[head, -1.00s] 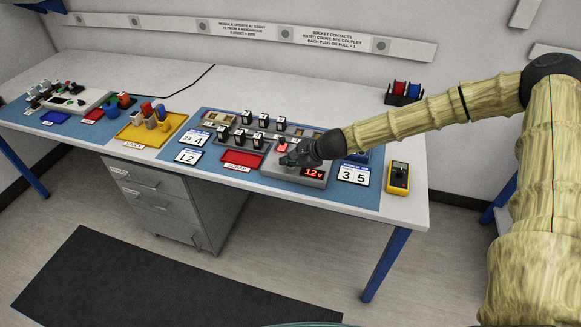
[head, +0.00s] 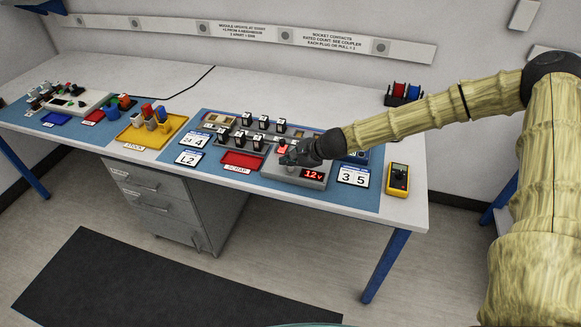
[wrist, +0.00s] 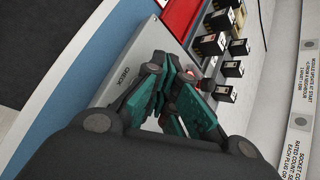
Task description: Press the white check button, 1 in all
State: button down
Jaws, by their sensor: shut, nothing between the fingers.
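The grey check box (head: 285,175) stands at the front of the right blue mat, with a lit red display (head: 312,175). In the wrist view its grey top (wrist: 145,52) carries the word CHECK (wrist: 125,76). My gripper (head: 285,158) is over the box's top, with its fingers pointing down at it. In the wrist view my gripper's dark green fingers (wrist: 165,66) are shut and empty beside the CHECK label. I cannot make out the white check button; my fingers probably cover it. Whether the fingertips touch the box is not clear.
A red scrap tray (head: 242,160) lies left of the box, and a row of black modules (head: 258,142) stands behind. Number cards (head: 353,175) and a yellow meter (head: 397,178) are to the right. A yellow stock tray (head: 140,135) is farther left.

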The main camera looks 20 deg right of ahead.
aim_at(289, 170)
jog(key=shift+r, duration=0.2)
jog(key=shift+r+p, duration=1.9)
jog(key=shift+r, duration=0.6)
jog(key=s+a+f+n+g+h+b, duration=0.15)
jog(key=s+a+f+n, duration=0.25)
jog(key=s+f, duration=0.7)
jog(key=s+a+f+n+g+h+b, duration=0.1)
jog(key=s+a+f+n+g, duration=0.3)
jog(key=s+f, duration=0.65)
jog(key=s+d+f+n+h, duration=0.1)
jog(key=s+d+n, duration=0.2)
jog(key=s, duration=0.5)
jog(key=s+d+f+n+g+h+b, duration=0.1)
jog(key=s+n, duration=0.3)
jog(key=s, duration=0.5)
jog(key=s+d+f+n+h, duration=0.1)
jog(key=s+d+n, duration=0.3)
jog(key=s, duration=0.5)
jog(key=shift+d+f+g+b, duration=0.3)
jog(key=shift+f+g, duration=0.05)
